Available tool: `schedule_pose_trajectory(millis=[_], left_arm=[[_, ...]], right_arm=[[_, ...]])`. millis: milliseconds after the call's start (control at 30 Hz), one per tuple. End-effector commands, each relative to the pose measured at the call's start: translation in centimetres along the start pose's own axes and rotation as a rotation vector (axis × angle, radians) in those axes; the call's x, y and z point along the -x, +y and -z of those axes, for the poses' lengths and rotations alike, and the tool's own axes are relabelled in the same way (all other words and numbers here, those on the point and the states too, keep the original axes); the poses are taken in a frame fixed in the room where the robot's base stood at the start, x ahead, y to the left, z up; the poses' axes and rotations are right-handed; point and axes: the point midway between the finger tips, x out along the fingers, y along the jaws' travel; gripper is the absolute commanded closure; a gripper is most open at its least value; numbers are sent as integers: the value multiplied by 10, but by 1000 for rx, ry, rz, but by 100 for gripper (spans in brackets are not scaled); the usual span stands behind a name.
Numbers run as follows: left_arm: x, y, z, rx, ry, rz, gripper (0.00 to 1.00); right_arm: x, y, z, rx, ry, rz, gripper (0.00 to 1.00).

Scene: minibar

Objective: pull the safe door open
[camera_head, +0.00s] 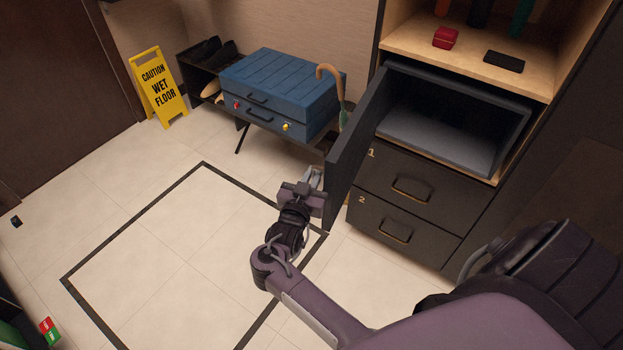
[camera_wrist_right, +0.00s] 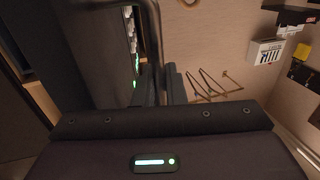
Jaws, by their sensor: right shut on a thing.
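The safe (camera_head: 437,143) is a dark box in the cabinet, with a grey floor and nothing seen inside. Its dark door (camera_head: 352,137) is swung wide open to the left, standing out from the front. My right gripper (camera_head: 314,180) is at the outer lower end of the door and is shut on the safe door's handle; the fingertips are partly hidden by the gripper body. In the right wrist view a dark panel, likely the door (camera_wrist_right: 85,60), fills the upper left above the gripper body. My left gripper is not in view.
Two drawers (camera_head: 411,189) with handles sit below the safe. A shelf above holds a red box (camera_head: 445,38) and a black wallet-like item (camera_head: 504,61). A blue suitcase (camera_head: 280,85) with a cane (camera_head: 333,80) and a yellow wet-floor sign (camera_head: 158,86) stand behind.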

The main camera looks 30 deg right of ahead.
Motion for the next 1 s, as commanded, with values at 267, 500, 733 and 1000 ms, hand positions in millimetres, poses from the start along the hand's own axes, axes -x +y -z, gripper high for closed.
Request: schedule_pose_trajectory(millis=[267,500,733,1000], left_arm=[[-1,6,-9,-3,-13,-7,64],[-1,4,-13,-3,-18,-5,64],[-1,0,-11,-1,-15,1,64],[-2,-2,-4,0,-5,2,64]], right_arm=[[-1,2,-1,4,1,-18,100],[-2,2,0,3,1,-18,83],[-1,2,0,2,1,-16,72],[-2,1,-1,2,0,-14,72]])
